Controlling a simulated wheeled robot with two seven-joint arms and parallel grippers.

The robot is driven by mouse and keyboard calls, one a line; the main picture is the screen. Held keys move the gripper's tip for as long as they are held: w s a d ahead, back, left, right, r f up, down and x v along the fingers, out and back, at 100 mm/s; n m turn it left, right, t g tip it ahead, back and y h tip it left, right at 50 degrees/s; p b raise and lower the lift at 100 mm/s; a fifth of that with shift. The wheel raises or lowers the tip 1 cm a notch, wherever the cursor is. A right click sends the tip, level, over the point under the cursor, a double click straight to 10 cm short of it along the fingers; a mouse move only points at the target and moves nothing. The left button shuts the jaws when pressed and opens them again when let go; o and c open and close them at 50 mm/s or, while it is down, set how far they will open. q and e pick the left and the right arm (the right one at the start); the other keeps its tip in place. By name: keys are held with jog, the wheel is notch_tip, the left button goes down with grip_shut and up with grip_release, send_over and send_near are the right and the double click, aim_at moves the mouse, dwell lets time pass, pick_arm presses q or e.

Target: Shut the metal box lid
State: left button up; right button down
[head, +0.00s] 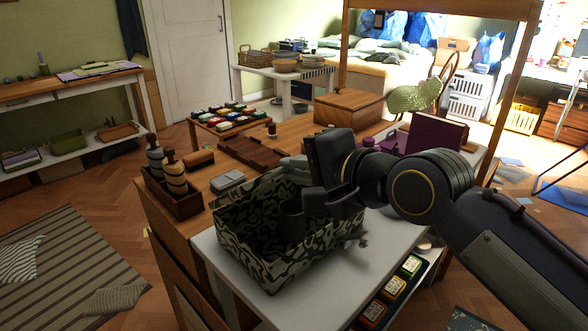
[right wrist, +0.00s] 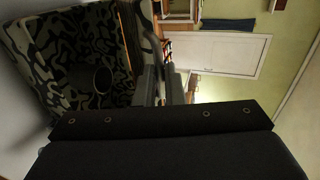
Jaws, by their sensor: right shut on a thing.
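A small grey metal-looking box (head: 228,181) sits on the wooden table left of the patterned bin. Its lid state is too small to tell. My right gripper (head: 290,163) reaches over the patterned bin (head: 245,245), to the right of the grey box and apart from it. In the right wrist view its grey fingers (right wrist: 160,86) sit close together beside the bin's rim (right wrist: 149,40), one on either side. It seems shut on that rim, though the contact is partly hidden. My left gripper is not in view.
A dark cup (head: 291,216) stands in the bin, on the white table (head: 340,290). A wooden tray with bottles (head: 172,175) stands at the left. A wooden chest (head: 348,108) and a purple box (head: 435,134) are behind. Bare white tabletop lies in front.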

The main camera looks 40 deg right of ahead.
jog(key=shift+s+f+b, duration=0.6)
jog(key=shift+f+b, duration=0.1)
jog(key=shift+b, duration=0.05)
jog(key=f+b, duration=0.1)
jog(key=b, duration=0.1)
jog(key=s+f+t+b, duration=0.1)
jog(key=shift+s+d+f+b, duration=0.15)
jog(key=shift+s+b, duration=0.1)
jog(key=shift+b, duration=0.15)
